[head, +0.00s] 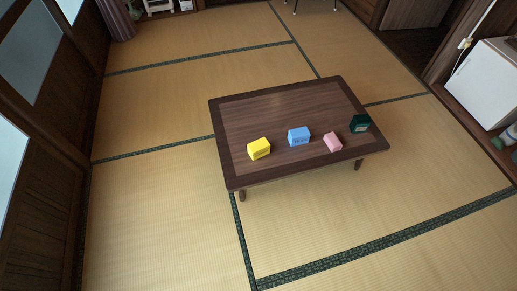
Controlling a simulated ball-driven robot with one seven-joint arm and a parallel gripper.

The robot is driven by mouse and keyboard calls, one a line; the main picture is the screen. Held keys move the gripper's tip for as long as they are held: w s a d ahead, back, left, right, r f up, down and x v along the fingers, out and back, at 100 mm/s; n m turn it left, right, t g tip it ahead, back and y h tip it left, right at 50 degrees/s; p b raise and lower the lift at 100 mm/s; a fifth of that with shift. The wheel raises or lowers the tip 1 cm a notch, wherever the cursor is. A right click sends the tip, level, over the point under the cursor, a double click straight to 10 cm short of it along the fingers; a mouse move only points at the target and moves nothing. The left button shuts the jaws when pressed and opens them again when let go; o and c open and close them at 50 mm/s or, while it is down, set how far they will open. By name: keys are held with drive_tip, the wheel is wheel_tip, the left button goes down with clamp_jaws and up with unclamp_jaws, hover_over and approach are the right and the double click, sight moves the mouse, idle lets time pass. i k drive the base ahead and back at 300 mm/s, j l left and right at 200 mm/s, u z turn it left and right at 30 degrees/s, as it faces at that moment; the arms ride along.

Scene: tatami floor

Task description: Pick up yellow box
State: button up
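A small yellow box (259,149) sits on the low dark wooden table (265,110), near the table's front left corner. It stands apart from the other boxes and nothing covers it. My gripper is not in the head view, so I cannot see its position or state.
On the table, a blue box (298,137), a pink box (333,142) and a dark green box (359,124) stand to the right of the yellow one. Open tatami floor (160,205) surrounds the table. A white cabinet (485,82) stands at the right; wooden wall panels (45,170) line the left.

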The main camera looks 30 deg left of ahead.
sight(260, 148)
drive_tip(key=i+j+u, duration=0.3)
drive_tip(key=i, duration=0.25)
drive_tip(key=i+j+u, duration=0.3)
drive_tip(key=i, duration=0.25)
drive_tip(key=i+l+u, duration=0.1)
drive_tip(key=i+u, duration=0.2)
drive_tip(key=i, duration=0.3)
